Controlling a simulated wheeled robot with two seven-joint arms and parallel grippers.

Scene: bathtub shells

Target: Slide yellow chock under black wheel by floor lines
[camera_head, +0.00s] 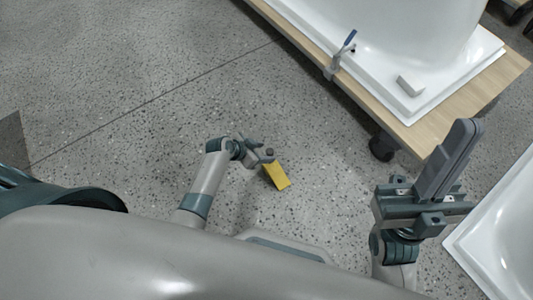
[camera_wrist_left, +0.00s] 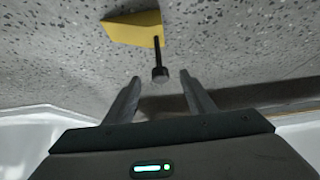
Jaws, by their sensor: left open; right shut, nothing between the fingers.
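The yellow chock (camera_head: 277,176) lies on the speckled floor in the head view, just right of my left gripper (camera_head: 266,155). In the left wrist view the chock (camera_wrist_left: 133,28) has a dark rod with a round knob (camera_wrist_left: 159,73). The knob lies ahead of and between the open fingers of my left gripper (camera_wrist_left: 160,80); I see no grip on it. A black wheel (camera_head: 382,146) stands under the near edge of the wooden platform, up and right of the chock. My right gripper (camera_head: 449,160) is shut and empty, raised in front of the platform's right part.
The wooden platform (camera_head: 350,88) carries a white tub shell (camera_head: 420,30), a clamp with a blue handle (camera_head: 341,56) and a small pale block (camera_head: 410,85). A thin floor line (camera_head: 150,100) crosses the left floor. Another white shell (camera_head: 500,235) is at lower right. Floor between chock and wheel looks clear.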

